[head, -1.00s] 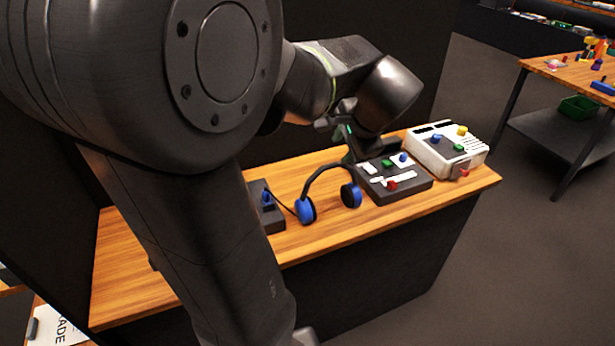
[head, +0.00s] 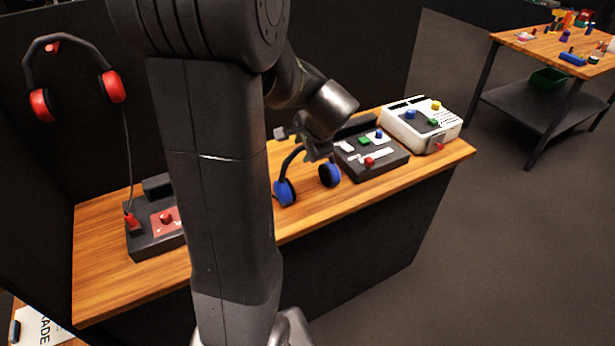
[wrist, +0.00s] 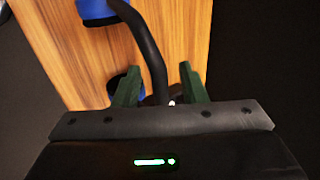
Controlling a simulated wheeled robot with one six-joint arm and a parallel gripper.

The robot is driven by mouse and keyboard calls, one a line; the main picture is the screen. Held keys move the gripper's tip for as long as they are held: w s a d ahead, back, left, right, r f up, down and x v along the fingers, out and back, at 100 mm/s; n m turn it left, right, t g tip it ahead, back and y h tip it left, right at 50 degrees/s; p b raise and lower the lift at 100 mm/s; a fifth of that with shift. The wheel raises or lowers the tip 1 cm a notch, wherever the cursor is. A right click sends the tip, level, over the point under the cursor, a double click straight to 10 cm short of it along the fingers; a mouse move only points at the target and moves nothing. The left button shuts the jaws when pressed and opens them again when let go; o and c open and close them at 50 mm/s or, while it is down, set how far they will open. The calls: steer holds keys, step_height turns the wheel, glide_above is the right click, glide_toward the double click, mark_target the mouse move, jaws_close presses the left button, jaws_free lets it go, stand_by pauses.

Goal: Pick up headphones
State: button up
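Blue headphones with a black headband (head: 291,157) stand on the wooden table, with blue ear cups (head: 284,193) resting on or near the top. My gripper (head: 312,147) is just above the band at its right side. In the wrist view, the headband (wrist: 150,45) runs down between the two green fingers of my gripper (wrist: 158,84). The fingers are apart, with visible space beside the band. One blue cup (wrist: 98,10) shows at the top, and the other is partly hidden behind the left finger. Red headphones (head: 74,41) hang at the left on the dark wall.
A black control panel (head: 372,170) and a white one (head: 420,125) stand right of the blue headphones. A dark box with a red panel (head: 150,243) stands left, corded to the red headphones. The table's front strip is clear.

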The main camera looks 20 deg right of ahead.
jaws_close()
stand_by(0.3)
step_height(320, 180, up, 10)
steer(key=shift+p, duration=0.35)
